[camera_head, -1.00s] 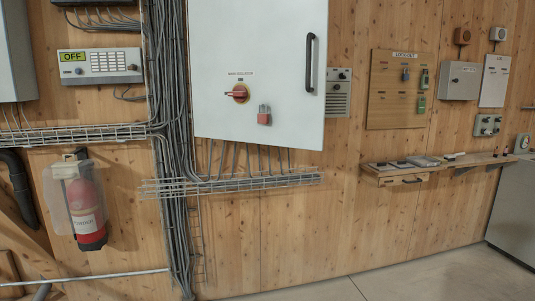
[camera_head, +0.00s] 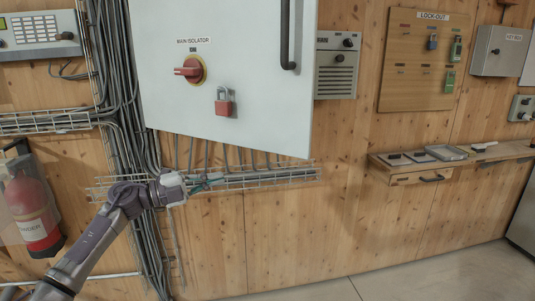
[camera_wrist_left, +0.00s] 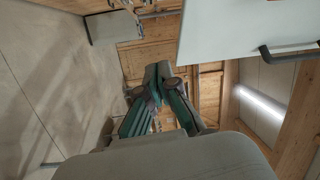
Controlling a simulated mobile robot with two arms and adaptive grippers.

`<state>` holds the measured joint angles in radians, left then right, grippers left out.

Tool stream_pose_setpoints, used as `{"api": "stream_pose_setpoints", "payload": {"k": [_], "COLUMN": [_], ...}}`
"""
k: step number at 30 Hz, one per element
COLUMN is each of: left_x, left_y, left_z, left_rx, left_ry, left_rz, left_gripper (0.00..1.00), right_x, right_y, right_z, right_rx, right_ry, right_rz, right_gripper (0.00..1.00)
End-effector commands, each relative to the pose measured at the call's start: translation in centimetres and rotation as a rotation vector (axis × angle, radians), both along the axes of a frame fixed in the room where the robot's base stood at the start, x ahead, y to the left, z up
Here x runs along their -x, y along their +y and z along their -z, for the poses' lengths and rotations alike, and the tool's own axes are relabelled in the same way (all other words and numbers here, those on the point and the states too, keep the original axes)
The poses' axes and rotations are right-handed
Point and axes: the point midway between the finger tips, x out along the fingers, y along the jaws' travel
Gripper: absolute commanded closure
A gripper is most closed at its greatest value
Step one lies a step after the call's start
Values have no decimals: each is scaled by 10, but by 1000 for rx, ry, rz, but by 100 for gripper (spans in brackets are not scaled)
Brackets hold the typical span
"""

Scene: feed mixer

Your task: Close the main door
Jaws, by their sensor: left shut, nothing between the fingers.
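The main door (camera_head: 262,75) is the white cabinet door marked MAIN ISOLATOR, at the upper middle of the head view. Its lower edge slopes down to the right, so it appears to stand open with its right side nearer me. It carries a black bar handle (camera_head: 290,35), a red rotary switch (camera_head: 190,70) and a red padlock (camera_head: 224,103). My left gripper (camera_head: 212,183) is shut and empty below the door, apart from it. In the left wrist view its fingertips (camera_wrist_left: 164,72) meet, with the door (camera_wrist_left: 225,35) and its handle (camera_wrist_left: 285,54) at upper right.
A wire cable tray (camera_head: 260,177) runs behind my left gripper. A fire extinguisher (camera_head: 33,205) hangs at lower left. A wooden shelf (camera_head: 405,176) with small items and a lockout board (camera_head: 425,65) are on the right. The floor (camera_head: 400,278) at lower right is clear.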

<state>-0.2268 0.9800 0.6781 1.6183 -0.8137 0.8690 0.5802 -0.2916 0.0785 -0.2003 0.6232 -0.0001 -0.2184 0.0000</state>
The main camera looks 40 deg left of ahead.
Motion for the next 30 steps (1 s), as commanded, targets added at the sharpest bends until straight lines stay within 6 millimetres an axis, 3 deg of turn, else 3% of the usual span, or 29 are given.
{"api": "stream_pose_setpoints", "payload": {"k": [1,3,6,11,23,30], "left_x": [5,10,12,-3,-66,-94], "left_y": [-14,-27,-37,-49,-92,-88], "left_z": [-23,-41,-52,-55,-58,-55], "left_rx": [-73,-138,-182,-187,-181,-178], "left_ry": [-13,-19,-21,-22,-26,-25], "left_rz": [43,81,106,110,106,103], "left_gripper": [100,100,100,100,100,100], "right_x": [7,14,21,20,3,6], "right_y": [-1,-2,-4,-6,-4,-2], "right_z": [-1,-1,-2,-9,-40,-52], "right_rx": [1,3,6,8,5,3], "right_ry": [10,21,31,30,5,9], "right_rz": [0,0,-1,0,0,0], "right_gripper": [60,60,60,60,60,60]}}
